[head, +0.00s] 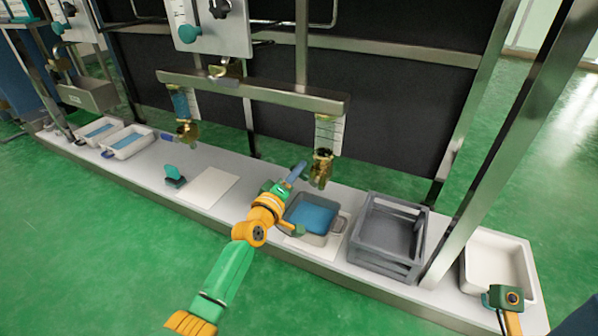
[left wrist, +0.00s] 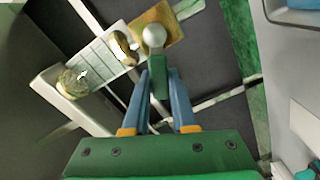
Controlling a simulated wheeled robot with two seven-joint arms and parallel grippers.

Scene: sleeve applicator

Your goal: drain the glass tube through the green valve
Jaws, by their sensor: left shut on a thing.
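My left gripper (head: 298,170) reaches up to the brass valve (head: 321,168) under the right-hand scale plate (head: 328,135). In the left wrist view its blue fingers (left wrist: 160,88) are shut on the green valve handle (left wrist: 159,80), below a round metal knob (left wrist: 153,36). The white scale plate also shows in the left wrist view (left wrist: 97,66); I cannot make out liquid in the glass tube there. A grey tub (head: 340,228) holding blue liquid (head: 311,214) stands below the right valve.
A second tube (head: 180,104) with blue liquid and a brass valve (head: 187,132) hangs to the left. A grey crate (head: 385,240) stands right of the tub, and a white bin (head: 495,262) beyond the post. A white sheet (head: 207,187) and a teal-handled tool (head: 174,175) lie left.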

